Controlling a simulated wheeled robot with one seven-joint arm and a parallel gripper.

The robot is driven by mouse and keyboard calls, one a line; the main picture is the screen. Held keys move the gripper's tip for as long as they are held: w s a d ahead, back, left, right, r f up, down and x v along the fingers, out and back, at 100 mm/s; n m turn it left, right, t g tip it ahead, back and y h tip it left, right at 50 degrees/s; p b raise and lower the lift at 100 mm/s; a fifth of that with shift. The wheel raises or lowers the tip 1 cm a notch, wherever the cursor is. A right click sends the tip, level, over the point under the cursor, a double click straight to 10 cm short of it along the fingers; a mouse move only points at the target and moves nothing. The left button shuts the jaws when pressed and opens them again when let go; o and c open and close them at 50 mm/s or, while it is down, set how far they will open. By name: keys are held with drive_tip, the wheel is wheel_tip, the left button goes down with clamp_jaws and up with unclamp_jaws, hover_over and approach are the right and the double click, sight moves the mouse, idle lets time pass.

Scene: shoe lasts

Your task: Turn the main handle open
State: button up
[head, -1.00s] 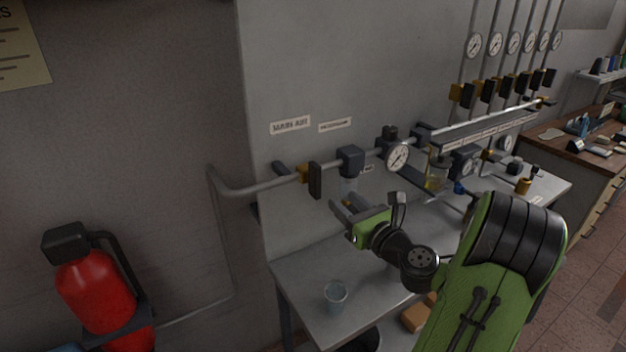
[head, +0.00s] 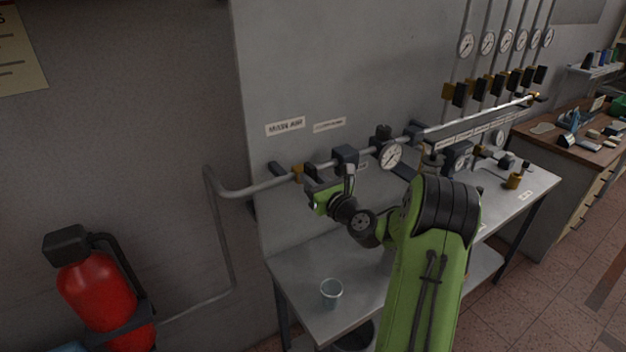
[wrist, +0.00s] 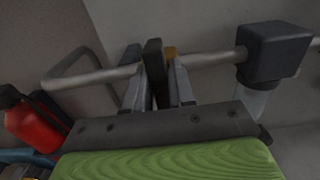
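The main handle, a flat dark lever, hangs by a brass valve body (head: 297,173) on the grey pipe under the "MAIN AIR" label (head: 285,126). In the wrist view the handle (wrist: 153,62) stands between my two fingers, crosswise to the pipe (wrist: 95,78). My gripper (wrist: 156,72) appears open around it, with a narrow gap showing at the right finger. In the head view my gripper (head: 315,186) is at the valve and covers most of the handle. Whether either finger touches the handle is not clear.
A dark regulator block (head: 345,157) and a round gauge (head: 389,155) sit just right of the valve. A glass cup (head: 331,292) stands on the bench (head: 300,262) below. A red extinguisher (head: 98,292) hangs at the lower left.

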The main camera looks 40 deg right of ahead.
clamp_jaws()
